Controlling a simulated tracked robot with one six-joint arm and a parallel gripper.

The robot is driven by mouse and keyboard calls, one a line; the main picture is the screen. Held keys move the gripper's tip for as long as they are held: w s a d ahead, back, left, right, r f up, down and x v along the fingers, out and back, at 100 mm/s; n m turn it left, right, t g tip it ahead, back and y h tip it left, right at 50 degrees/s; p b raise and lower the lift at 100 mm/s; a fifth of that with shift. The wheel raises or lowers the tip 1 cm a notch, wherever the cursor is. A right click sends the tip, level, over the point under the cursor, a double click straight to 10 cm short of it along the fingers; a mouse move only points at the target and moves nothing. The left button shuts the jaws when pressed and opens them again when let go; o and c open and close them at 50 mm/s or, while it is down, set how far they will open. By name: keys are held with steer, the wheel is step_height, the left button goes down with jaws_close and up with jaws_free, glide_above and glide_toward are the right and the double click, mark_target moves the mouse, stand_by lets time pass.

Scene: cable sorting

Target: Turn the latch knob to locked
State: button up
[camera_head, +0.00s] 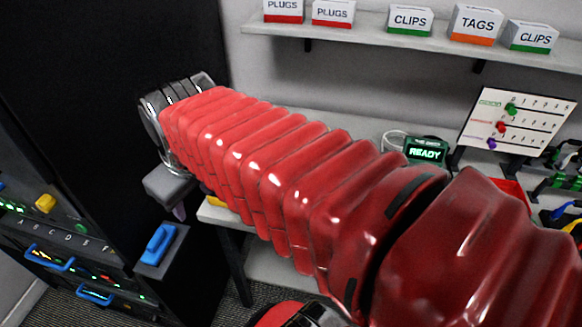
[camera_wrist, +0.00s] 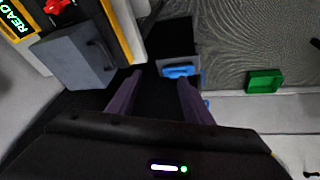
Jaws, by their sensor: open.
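A blue bar-shaped knob (camera_head: 158,245) sits on top of a dark box beside the rack at lower left. A yellow knob (camera_head: 45,203) stands on the rack's panel at far left. I cannot tell for sure which one is the latch knob, and no locked marking is readable. My gripper (camera_head: 180,211) hangs above the blue knob in the head view, apart from it. In the wrist view my gripper (camera_wrist: 160,80) has its two purple fingers spread with nothing between them. A blue piece (camera_wrist: 180,71) shows beyond the right fingertip.
My red arm hides much of the table. The black rack (camera_head: 70,262) has blue handles and lettered ports. A shelf (camera_head: 370,38) of labelled boxes runs along the wall. A READY display (camera_head: 425,151) stands on the table. A green bin (camera_wrist: 264,80) lies at right in the wrist view.

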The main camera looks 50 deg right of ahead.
steer(key=s+d+f+n+g, duration=0.1)
steer(key=d+g, duration=0.3)
steer(key=d, duration=2.5)
steer(key=shift+f+n, duration=0.25)
steer(key=shift+n, duration=0.15)
steer(key=shift+f, duration=0.1)
steer(key=f, duration=1.3)
steer(key=shift+d+f, duration=0.3)
steer(key=shift+d, duration=0.05)
steer(key=c, duration=1)
